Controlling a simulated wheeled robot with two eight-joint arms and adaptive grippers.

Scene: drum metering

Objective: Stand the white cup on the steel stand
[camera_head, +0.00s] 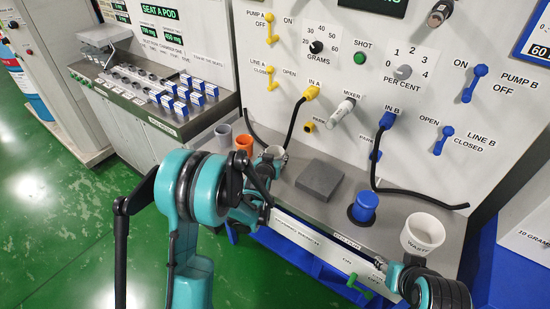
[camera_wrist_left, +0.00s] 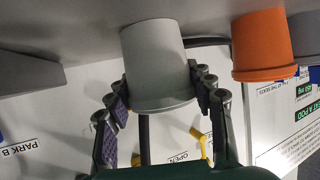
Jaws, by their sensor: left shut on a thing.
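The white cup (camera_head: 274,153) is upright at the back left of the steel counter, right of the orange cup. My left gripper (camera_head: 262,167) is shut on it, and my arm hides part of it. In the left wrist view the white cup (camera_wrist_left: 160,65) sits between the two fingers of my left gripper (camera_wrist_left: 160,100). I cannot tell whether its base touches the counter. The steel stand (camera_head: 319,180), a low grey square block, lies to the right of the cup with nothing on it. My right gripper (camera_head: 385,268) is at the counter's front edge, its fingers unclear.
An orange cup (camera_head: 243,144) and a grey cup (camera_head: 223,136) stand left of the held cup. Black hoses (camera_head: 292,122) hang along the panel behind.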

